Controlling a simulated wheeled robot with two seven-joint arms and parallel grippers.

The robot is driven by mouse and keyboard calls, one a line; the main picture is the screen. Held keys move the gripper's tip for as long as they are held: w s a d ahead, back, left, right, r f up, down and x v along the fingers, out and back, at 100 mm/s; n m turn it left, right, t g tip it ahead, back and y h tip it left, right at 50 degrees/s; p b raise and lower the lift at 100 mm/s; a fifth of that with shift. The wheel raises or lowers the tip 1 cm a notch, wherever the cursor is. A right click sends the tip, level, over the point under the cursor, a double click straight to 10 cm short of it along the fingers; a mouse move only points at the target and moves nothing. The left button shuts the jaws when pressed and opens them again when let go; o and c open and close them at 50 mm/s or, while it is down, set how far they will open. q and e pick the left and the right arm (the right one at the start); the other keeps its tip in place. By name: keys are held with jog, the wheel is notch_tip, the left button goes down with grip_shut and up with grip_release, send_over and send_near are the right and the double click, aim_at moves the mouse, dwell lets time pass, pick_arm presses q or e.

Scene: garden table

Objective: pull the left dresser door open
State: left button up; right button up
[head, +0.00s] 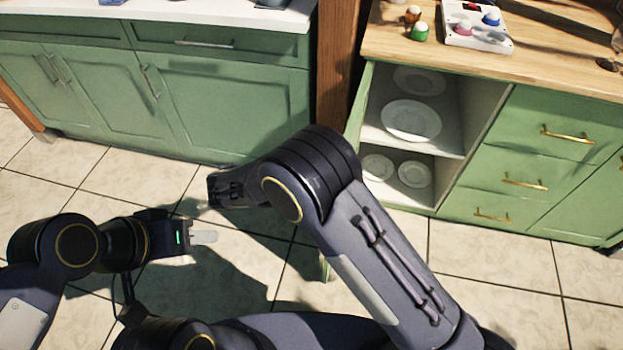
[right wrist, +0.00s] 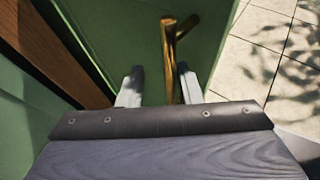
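The dresser's left door (head: 359,105) stands swung open, seen nearly edge-on in the head view. Most of it is hidden behind my right arm. In the right wrist view the green door panel (right wrist: 130,38) fills the middle, with a brass handle (right wrist: 169,60) on it. My right gripper (right wrist: 160,85) has its fingers on either side of the handle, with a visible gap on the left side. In the head view the right gripper is hidden. My left gripper (head: 204,237) is over the floor at lower left, away from the dresser; its finger gap is unclear.
The open dresser compartment shows white plates (head: 411,121) on two shelves. Brass-handled drawers (head: 507,182) are to its right. Small jars and a white box (head: 478,27) stand on top. Green cabinets (head: 225,105) and a wooden post (head: 338,70) are at left. The tiled floor is clear.

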jog(key=shift+s+a, duration=0.1)
jog(key=v, duration=0.7)
jog(key=shift+a, duration=0.25)
jog(key=shift+s+r, duration=0.1)
